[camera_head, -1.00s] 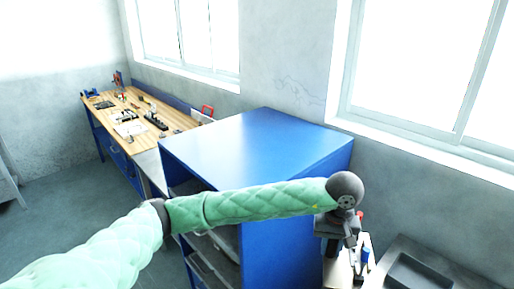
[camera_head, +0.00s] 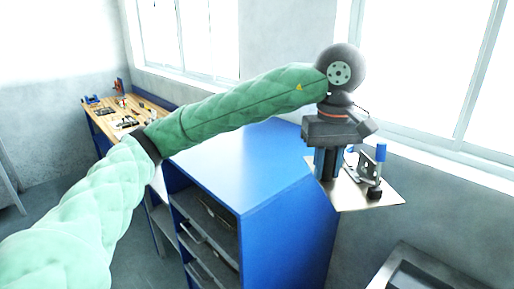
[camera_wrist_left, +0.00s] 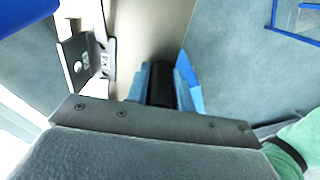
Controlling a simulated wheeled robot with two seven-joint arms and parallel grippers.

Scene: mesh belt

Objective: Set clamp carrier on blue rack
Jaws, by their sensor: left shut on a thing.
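The clamp carrier (camera_head: 378,201) is a flat metal plate with a bracket and blue-handled clamp parts (camera_head: 380,153) standing on it. My left gripper (camera_head: 328,172) points down at the plate's left part and is shut on the carrier. The part gripped is mostly hidden behind the fingers. The carrier hangs in the air at the right edge of the blue rack (camera_head: 245,160), about level with its top. The left wrist view shows the plate (camera_wrist_left: 150,30), the bracket (camera_wrist_left: 78,62) and the blue-edged fingers (camera_wrist_left: 165,85). My right gripper is not in view.
The rack's flat top is clear, and its open front has shelves with dark items (camera_head: 215,215). A wooden workbench (camera_head: 115,115) with tools stands at the back left. A grey tray-like unit (camera_head: 430,272) is at the lower right. A wall with windows runs behind.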

